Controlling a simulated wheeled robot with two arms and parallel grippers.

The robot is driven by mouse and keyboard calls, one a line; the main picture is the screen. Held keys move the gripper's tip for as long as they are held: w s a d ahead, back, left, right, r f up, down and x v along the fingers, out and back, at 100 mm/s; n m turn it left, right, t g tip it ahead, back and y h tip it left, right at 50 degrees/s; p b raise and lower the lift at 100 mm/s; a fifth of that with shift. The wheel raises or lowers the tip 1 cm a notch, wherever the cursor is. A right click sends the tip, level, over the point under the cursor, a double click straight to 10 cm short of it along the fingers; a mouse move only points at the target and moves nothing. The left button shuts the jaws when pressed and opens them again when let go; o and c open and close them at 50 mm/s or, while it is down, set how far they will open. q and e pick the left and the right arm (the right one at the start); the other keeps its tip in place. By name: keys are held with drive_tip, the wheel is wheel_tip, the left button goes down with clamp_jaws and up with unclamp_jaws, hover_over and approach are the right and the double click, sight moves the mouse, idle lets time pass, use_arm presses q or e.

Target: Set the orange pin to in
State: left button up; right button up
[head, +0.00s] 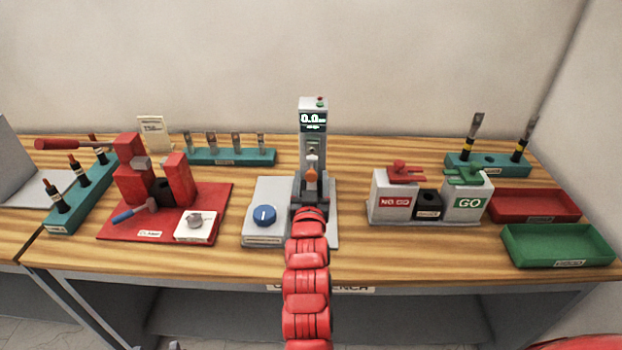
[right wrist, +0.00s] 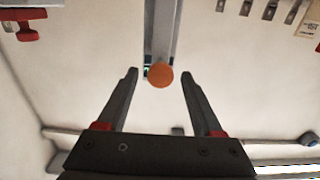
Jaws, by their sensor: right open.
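The orange pin (head: 311,175) sits on the front of the grey column of the tester (head: 313,130), below its display reading 0.0. In the right wrist view the pin (right wrist: 160,75) shows as a round orange end. My right gripper (head: 310,190) is at the lower front of the column, its arm rising from the bottom of the head view. In the right wrist view the gripper (right wrist: 159,78) is open, with one fingertip on each side of the pin and a gap on both sides. Whether the pin lies between the fingertips in depth is unclear. My left gripper is out of view.
A blue knob (head: 264,215) is on the tester's grey base. A red clamp fixture (head: 220,200) stands to the left. The NO GO and GO gauge block (head: 392,205) stands to the right, with red (head: 535,205) and green (head: 558,246) trays beyond it.

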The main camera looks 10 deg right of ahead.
clamp_jaws()
drive_tip(key=shift+f, duration=0.1)
idle(1.2)
